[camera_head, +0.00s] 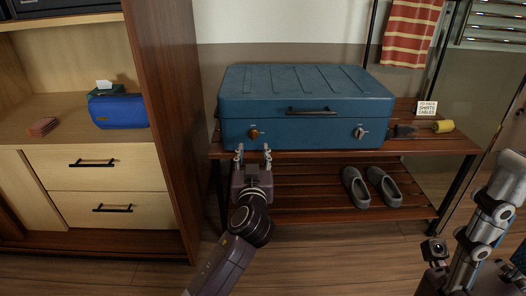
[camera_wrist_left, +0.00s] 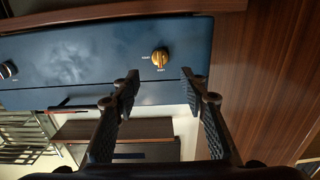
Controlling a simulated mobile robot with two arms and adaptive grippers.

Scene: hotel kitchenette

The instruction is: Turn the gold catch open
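A blue metal case (camera_head: 300,100) lies closed on a slatted wooden rack. Its front carries a gold catch (camera_head: 254,133) at the left and a silver catch (camera_head: 359,132) at the right. My left gripper (camera_head: 253,152) is open and empty, its two fingers apart just in front of and below the gold catch. In the left wrist view the gold catch (camera_wrist_left: 160,58) shows between and beyond the fingertips (camera_wrist_left: 160,78), not touched by them. Small lettering beside it is too small to read surely. Parts of my right arm show at the lower right; its finger opening is unclear.
A wooden cabinet panel (camera_head: 165,110) stands close left of my left gripper. Grey slippers (camera_head: 356,187) lie on the lower shelf. A small sign (camera_head: 426,108) and a yellow roll (camera_head: 443,126) are right of the case.

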